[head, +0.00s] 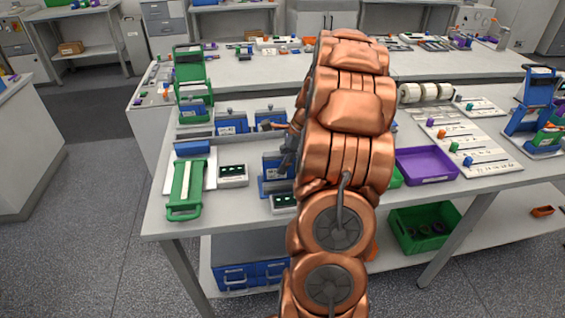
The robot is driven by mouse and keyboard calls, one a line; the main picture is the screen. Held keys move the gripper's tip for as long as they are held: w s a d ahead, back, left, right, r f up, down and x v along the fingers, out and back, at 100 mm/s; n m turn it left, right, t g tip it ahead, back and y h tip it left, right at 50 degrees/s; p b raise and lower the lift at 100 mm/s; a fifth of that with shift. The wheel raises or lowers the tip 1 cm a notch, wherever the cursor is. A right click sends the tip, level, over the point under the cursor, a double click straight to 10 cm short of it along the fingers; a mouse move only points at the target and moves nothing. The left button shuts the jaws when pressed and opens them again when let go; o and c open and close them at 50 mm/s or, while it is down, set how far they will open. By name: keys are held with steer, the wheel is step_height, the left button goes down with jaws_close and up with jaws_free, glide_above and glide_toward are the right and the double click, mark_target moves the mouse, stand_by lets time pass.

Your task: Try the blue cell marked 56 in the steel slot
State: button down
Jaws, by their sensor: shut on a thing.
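My gripper (287,150) shows only in part, as dark grey pieces at the left edge of my copper arm. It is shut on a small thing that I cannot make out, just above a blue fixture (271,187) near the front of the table. Two more blue fixtures stand behind, one at the left (231,124) and one close to my arm (267,117). Which of these has the steel slot is too small to tell. The blue cell marked 56 cannot be picked out. My arm hides the middle of the table.
A green frame (186,191) and a white meter box (232,174) stand left of my gripper. A purple tray (428,165) and white boards with coloured cells (470,147) lie to the right. A green bin (424,227) sits on the lower shelf.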

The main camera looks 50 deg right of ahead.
mark_target(281, 147)
steer(key=shift+f, duration=0.85)
stand_by(0.7)
steer(key=shift+r, duration=0.15)
stand_by(0.9)
steer(key=shift+r+p, duration=1.8)
steer(key=shift+r, duration=2.6)
steer(key=shift+a, duration=0.1)
